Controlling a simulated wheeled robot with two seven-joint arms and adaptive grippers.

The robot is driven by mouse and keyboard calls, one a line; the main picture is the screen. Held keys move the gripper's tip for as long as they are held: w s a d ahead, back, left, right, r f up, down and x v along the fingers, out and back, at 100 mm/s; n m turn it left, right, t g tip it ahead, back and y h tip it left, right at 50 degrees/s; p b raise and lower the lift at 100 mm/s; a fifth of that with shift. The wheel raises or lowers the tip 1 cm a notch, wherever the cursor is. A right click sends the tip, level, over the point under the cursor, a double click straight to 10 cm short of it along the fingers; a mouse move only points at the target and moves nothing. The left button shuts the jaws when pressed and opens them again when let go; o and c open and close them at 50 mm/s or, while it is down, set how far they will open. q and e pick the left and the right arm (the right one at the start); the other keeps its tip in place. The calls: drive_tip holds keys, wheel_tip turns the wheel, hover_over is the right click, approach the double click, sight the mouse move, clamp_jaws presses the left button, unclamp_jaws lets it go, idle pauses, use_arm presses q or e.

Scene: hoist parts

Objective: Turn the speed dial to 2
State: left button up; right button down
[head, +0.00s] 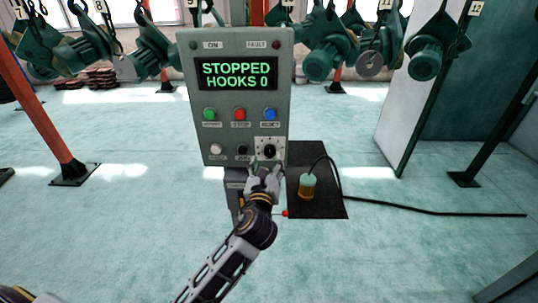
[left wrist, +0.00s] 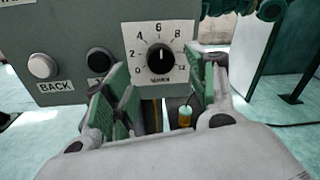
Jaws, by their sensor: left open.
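The speed dial (head: 269,151) is a black knob on a white scale plate at the lower right of the grey control panel (head: 199,110). In the left wrist view the dial (left wrist: 160,60) has a white mark that points up, toward the 6. The 2 sits at the left of the scale. My left gripper (head: 267,170) is just below and in front of the dial. In the left wrist view its open, green-padded fingers (left wrist: 165,76) stand either side of the dial, apart from it and holding nothing. My right gripper is not in view.
The panel's screen (head: 237,74) reads "STOPPED HOOKS 0". Green, red and blue buttons (head: 239,114) sit above the dial row; a white button (left wrist: 42,66) and a black button (left wrist: 98,60) are left of it.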

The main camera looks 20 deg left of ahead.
sight(269, 153)
use_arm(q)
drive_tip(key=shift+w+a, duration=0.25)
drive_tip(key=shift+w, duration=0.95)
drive_tip(key=shift+w+a, duration=0.2)
drive_tip(key=shift+w, duration=1)
drive_tip(key=c, duration=1)
